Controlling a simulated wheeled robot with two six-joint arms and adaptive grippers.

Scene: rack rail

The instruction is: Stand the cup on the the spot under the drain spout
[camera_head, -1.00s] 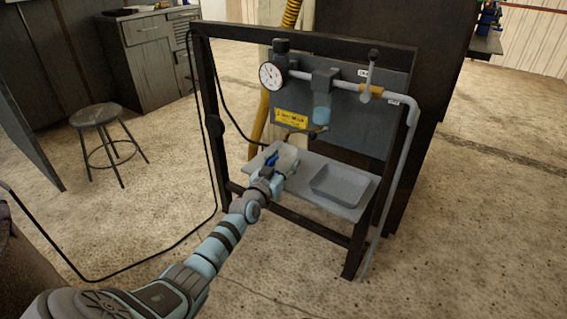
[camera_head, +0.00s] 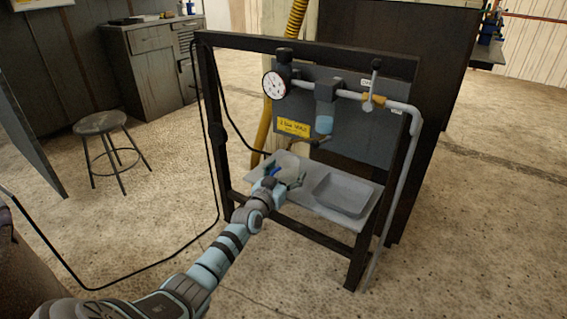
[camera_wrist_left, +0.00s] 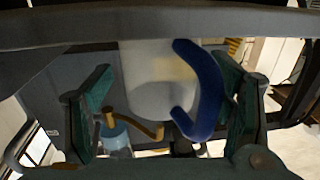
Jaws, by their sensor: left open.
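A whitish cup (camera_head: 287,162) with a blue handle (camera_head: 270,171) is at the left part of the shelf (camera_head: 306,202). In the left wrist view the pale cup (camera_wrist_left: 152,88) and its blue handle (camera_wrist_left: 208,95) are between the two green fingers. My left gripper (camera_head: 284,181) is open around the cup, with the handle close to one finger; I cannot tell whether they touch. My right gripper is not in view.
A grey tray (camera_head: 343,209) sits on the shelf right of the cup. The dark frame (camera_head: 209,105) carries a gauge (camera_head: 273,85), a pipe (camera_head: 350,95) and a yellow label (camera_head: 294,127). Its left post and a black hose stand close to my arm. A stool (camera_head: 100,122) is far left.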

